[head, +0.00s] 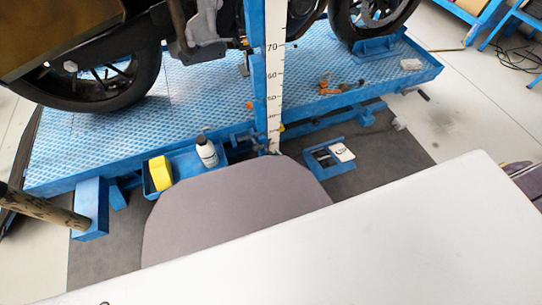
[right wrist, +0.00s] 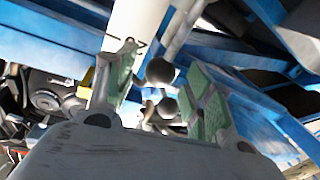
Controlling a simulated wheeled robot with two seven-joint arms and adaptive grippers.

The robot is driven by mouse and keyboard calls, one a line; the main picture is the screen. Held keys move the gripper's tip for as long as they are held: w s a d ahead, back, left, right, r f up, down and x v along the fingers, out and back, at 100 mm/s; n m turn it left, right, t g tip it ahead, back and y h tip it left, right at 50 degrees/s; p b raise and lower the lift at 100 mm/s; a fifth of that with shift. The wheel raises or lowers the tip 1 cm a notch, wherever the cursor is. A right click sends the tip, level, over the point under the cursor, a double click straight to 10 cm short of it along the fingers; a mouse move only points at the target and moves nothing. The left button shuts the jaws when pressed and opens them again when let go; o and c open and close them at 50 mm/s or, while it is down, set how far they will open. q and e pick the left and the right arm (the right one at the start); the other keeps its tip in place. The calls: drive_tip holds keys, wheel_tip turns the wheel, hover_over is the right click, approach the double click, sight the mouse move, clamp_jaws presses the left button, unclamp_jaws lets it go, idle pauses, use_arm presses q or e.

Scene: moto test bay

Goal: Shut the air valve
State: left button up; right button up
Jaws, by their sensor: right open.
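My right gripper (right wrist: 161,58) is open in the right wrist view, its two green-padded fingers apart. Two dark round knob-like ends (right wrist: 160,71) show in the gap between the fingers, with a pale rod behind them. I cannot tell whether the fingers touch them or whether they belong to the air valve. I cannot clearly make out the valve in the head view. A small orange part (head: 249,105) shows beside the blue post with a white numbered scale (head: 273,75). My left gripper is not in view.
A motorcycle stands on a blue lift platform (head: 205,125). In front are a blue tray with a yellow block (head: 160,173) and a white bottle (head: 206,152), and a small blue tray (head: 315,164). Tools with orange handles (head: 340,88) lie on the platform. Blue beams (right wrist: 45,40) crowd the wrist view.

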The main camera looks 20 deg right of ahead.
drive_tip(key=shift+w, duration=0.1)
clamp_jaws()
idle(0.4)
